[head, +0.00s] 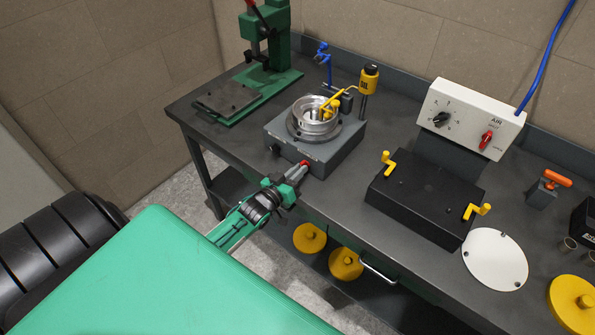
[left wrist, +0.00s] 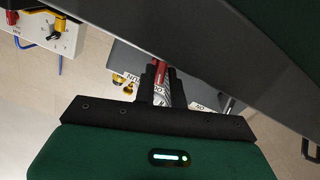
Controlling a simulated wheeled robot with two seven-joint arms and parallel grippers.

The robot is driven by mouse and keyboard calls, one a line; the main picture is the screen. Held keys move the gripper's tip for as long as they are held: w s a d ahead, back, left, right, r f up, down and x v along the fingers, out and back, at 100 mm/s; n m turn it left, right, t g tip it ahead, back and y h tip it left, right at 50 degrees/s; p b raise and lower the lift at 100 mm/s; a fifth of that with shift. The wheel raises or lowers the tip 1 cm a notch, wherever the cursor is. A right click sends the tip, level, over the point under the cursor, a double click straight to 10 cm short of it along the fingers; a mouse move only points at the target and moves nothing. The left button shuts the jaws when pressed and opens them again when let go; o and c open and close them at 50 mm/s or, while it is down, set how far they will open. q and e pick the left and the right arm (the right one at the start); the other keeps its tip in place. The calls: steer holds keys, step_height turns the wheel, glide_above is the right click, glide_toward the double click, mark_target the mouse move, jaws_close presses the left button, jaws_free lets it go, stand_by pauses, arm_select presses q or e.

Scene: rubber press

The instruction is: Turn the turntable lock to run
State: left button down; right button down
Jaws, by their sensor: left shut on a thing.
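The turntable is a grey box (head: 345,140) with a silver ring (head: 318,118) on top, on the dark bench. A red lever, the lock (head: 306,162), sits at the box's front face near its right end. My left gripper (head: 299,168) reaches up to it from the front, its fingers shut on the lever. In the left wrist view the red lever (left wrist: 162,82) shows between my dark fingers (left wrist: 156,84), with white labels beside it, one appearing to read RUN (left wrist: 195,105). The lever's exact setting is hard to tell. My right gripper is out of view.
A black knob (head: 275,149) is on the box's front. A yellow dispenser (head: 369,80) stands behind the turntable, a green press (head: 265,45) to the left. A black box with yellow handles (head: 425,196) and a white control panel (head: 472,118) stand to the right. Yellow discs (head: 346,264) sit below the bench edge.

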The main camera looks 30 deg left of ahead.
arm_select(q)
steer(key=m, duration=0.5)
steer(key=shift+d, duration=0.1)
steer(key=m, duration=0.2)
steer(key=shift+m, duration=0.3)
steer(key=shift+m+b, duration=0.35)
steer(key=shift+m, duration=0.65)
steer(key=c, duration=1.5)
jaws_free()
steer(key=shift+d, duration=0.1)
steer(key=shift+o, duration=0.2)
